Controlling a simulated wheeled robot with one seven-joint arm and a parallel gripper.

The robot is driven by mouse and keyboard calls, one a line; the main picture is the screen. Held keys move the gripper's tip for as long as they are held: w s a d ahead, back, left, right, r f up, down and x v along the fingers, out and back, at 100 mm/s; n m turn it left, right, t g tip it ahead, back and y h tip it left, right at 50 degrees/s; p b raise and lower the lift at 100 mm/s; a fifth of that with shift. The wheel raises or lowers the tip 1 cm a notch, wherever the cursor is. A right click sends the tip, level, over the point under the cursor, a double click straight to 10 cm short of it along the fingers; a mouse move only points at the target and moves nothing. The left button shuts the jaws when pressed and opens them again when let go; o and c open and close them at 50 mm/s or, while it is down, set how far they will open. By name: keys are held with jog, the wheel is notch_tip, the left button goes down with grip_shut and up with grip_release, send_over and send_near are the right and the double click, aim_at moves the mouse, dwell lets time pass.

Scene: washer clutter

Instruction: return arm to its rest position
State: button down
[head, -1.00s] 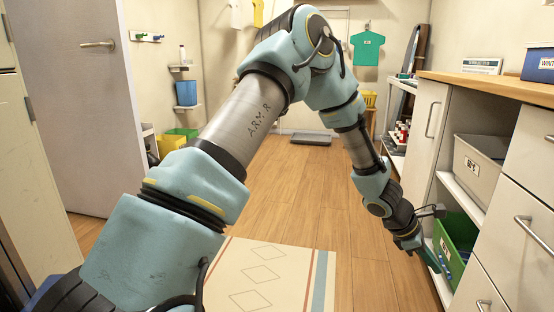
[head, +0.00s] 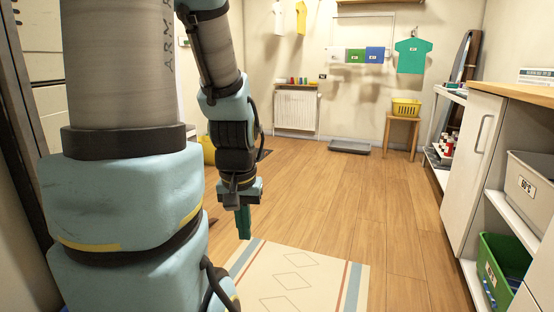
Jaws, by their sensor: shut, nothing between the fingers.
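My arm rises at the left of the head view and bends down toward the middle. My gripper (head: 244,232) hangs from its end, pointing down, with slim green fingers closed together and nothing between them. It is in the air, apart from the shelves, and in the picture sits just above the far left corner of the patterned rug (head: 300,270).
At the right, a cabinet (head: 471,150) has open shelves holding a grey bin (head: 530,185) and a green bin (head: 503,270). A stool (head: 401,133) with a yellow basket (head: 406,107) and a low grey platform (head: 350,147) stand at the back. The wooden floor between is clear.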

notch_tip(320, 180, up, 31)
jog(key=p, duration=2.9)
jog(key=shift+f, duration=0.15)
jog(key=shift+w+d, duration=0.1)
